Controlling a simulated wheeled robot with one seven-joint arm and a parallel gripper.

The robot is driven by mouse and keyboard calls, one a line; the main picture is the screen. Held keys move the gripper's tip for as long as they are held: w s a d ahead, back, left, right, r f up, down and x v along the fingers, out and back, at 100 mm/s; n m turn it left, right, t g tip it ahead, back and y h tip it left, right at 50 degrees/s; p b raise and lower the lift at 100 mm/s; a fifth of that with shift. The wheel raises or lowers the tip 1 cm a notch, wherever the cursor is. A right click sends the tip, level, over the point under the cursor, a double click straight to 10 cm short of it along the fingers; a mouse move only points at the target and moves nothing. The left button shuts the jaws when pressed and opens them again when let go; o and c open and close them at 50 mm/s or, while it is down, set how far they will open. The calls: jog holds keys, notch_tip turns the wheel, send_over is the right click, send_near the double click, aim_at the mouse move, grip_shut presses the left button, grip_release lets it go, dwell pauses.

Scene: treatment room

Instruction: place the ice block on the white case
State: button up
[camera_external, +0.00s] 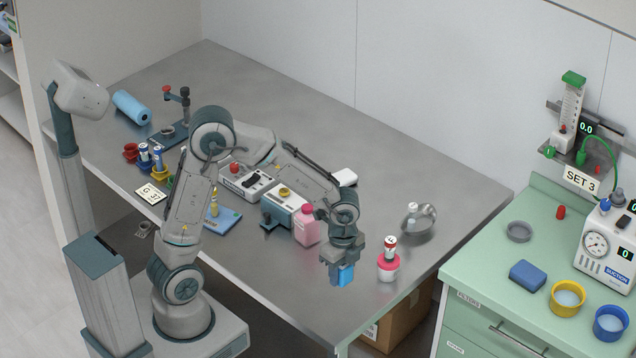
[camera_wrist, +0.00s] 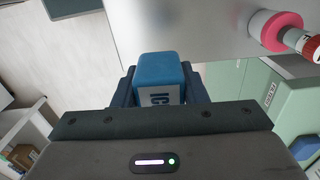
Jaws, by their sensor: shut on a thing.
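In the external view my gripper (camera_external: 341,262) points down near the table's front right edge, and the ice block (camera_external: 346,275) shows below the fingers. Its height above the table is hard to tell. A flat white object (camera_external: 345,178), probably the white case, lies on the table behind my arm, which partly hides it. My gripper is well in front of it, apart from it.
A pink bottle (camera_external: 307,226) stands left of my gripper. A pink-and-white pot (camera_external: 388,268) holding a red-capped vial is to its right, with a metal bowl (camera_external: 419,219) behind. The back of the grey table (camera_external: 300,110) is clear.

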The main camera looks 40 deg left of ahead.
jog(key=w+a+r+n, duration=0.1)
jog(key=w+a+n, duration=0.1)
jog(key=w, duration=0.5)
jog(key=w+a+r+n, duration=0.1)
jog(key=w+a, duration=0.1)
jog(key=w, duration=0.5)
jog(key=n+p, duration=0.4)
jog(key=n, duration=0.2)
send_over(343, 179)
jog(key=s, duration=0.2)
jog(key=f, duration=0.7)
jog(key=shift+w+a, duration=0.1)
jog(key=shift+a, duration=0.25)
jog(key=shift+w+a+f, duration=0.1)
jog(key=shift+a+f, duration=0.25)
notch_tip(343, 179, down, 3)
jog(key=shift+f+p, duration=0.1)
jog(key=shift+p, duration=0.6)
jog(key=shift+f, duration=0.3)
jog(key=shift+f, duration=0.1)
